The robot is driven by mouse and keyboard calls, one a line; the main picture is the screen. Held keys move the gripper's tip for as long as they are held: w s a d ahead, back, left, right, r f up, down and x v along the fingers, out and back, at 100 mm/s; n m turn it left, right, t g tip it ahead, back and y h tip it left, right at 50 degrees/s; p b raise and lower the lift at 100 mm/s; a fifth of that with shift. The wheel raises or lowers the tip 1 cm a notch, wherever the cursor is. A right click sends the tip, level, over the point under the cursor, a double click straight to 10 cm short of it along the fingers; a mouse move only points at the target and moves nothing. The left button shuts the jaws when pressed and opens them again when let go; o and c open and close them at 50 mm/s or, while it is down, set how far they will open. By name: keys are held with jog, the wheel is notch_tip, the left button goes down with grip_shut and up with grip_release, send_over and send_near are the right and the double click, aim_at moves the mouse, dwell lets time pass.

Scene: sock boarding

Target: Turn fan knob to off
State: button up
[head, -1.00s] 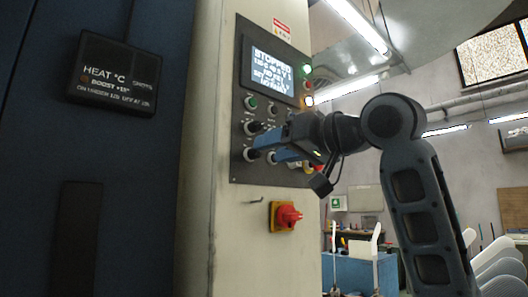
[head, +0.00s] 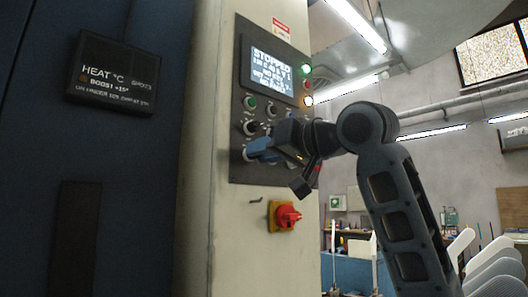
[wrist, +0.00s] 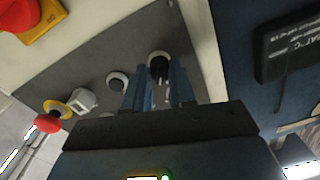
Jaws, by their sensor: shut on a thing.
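The control panel (head: 240,110) is a dark plate on a cream cabinet. My gripper (head: 257,148) is at its lower left, with blue fingers against a knob (head: 247,156) in a pale ring. In the wrist view, my gripper (wrist: 158,78) is shut on this black knob (wrist: 158,64), one finger on each side. Its label cannot be read, so I cannot tell from markings that it is the fan knob. My fingers partly hide the knob, and its pointer direction is unclear. The panel screen (head: 270,70) reads "STOPPED".
Another black knob (head: 250,128) and a green button (head: 250,103) sit above. A red and yellow rotary switch (head: 286,216) is below the panel. A red mushroom button (wrist: 48,122) shows in the wrist view. A dark heat display (head: 113,75) is at left.

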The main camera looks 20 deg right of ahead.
grip_shut()
jog(key=shift+n+h+p, duration=0.3)
jog(key=shift+n+p, duration=1.25)
jog(key=shift+n, duration=4.25)
